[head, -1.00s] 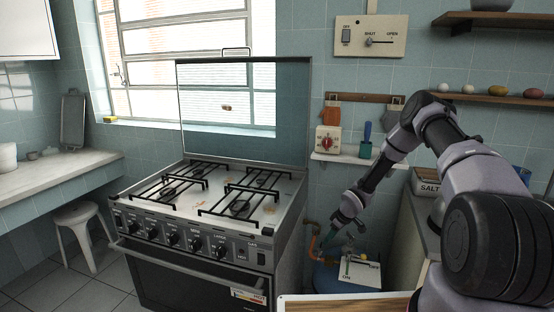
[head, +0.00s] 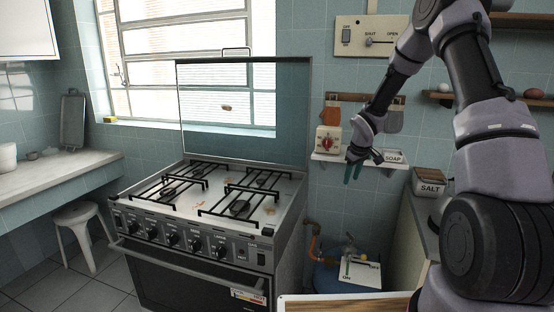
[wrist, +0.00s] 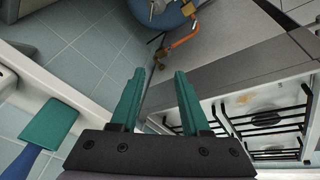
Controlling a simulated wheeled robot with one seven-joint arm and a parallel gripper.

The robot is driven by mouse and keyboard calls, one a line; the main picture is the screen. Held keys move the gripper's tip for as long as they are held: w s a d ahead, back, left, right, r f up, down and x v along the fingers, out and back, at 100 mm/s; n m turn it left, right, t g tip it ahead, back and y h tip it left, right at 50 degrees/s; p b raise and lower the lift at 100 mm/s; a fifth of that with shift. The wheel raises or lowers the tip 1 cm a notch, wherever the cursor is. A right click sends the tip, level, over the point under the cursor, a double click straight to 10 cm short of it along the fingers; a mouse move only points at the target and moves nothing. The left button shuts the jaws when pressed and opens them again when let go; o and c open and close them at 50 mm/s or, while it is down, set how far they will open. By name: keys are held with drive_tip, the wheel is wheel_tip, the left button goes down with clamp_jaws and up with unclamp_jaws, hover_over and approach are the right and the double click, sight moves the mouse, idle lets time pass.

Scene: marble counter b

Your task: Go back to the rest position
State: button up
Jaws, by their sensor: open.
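My gripper (head: 354,171) is in the head view, right of the stove and in front of the small wall shelf, pointing down. In the wrist view its two teal fingers (wrist: 160,98) stand apart with nothing between them. The blue gas cylinder (head: 330,275) with its ON/OFF plate (head: 360,272) is on the floor below the gripper, clear of it. The cylinder also shows at the top of the wrist view (wrist: 165,14).
The stove (head: 205,215) with its raised glass lid stands left of my gripper. The wall shelf (head: 378,162) holds a red-dial timer (head: 327,140) and a SOAP box (head: 394,157). A SALT box (head: 430,183) stands on the right counter. A teal-bladed spatula (wrist: 48,122) is close in the wrist view.

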drive_tip(key=s+r+m, duration=0.2)
drive_tip(key=s+r, duration=0.3)
drive_tip(key=r, duration=0.3)
drive_tip(key=s+r+m+t+h, duration=0.1)
drive_tip(key=s+r, duration=0.4)
drive_tip(key=r, duration=0.3)
drive_tip(key=s+r+m, duration=0.2)
drive_tip(key=s+r, duration=0.3)
drive_tip(key=r, duration=0.3)
drive_tip(key=s+a+r+m+t+y, duration=0.1)
drive_tip(key=s+r, duration=0.3)
drive_tip(key=s, duration=0.7)
drive_tip(key=s+a+r+m+t+y, duration=0.1)
drive_tip(key=s+r+m, duration=0.3)
drive_tip(key=s, duration=0.7)
drive_tip(key=shift+s+a+r+y, duration=0.15)
drive_tip(key=shift+s+a+y, duration=0.2)
drive_tip(key=shift+a+y, duration=0.2)
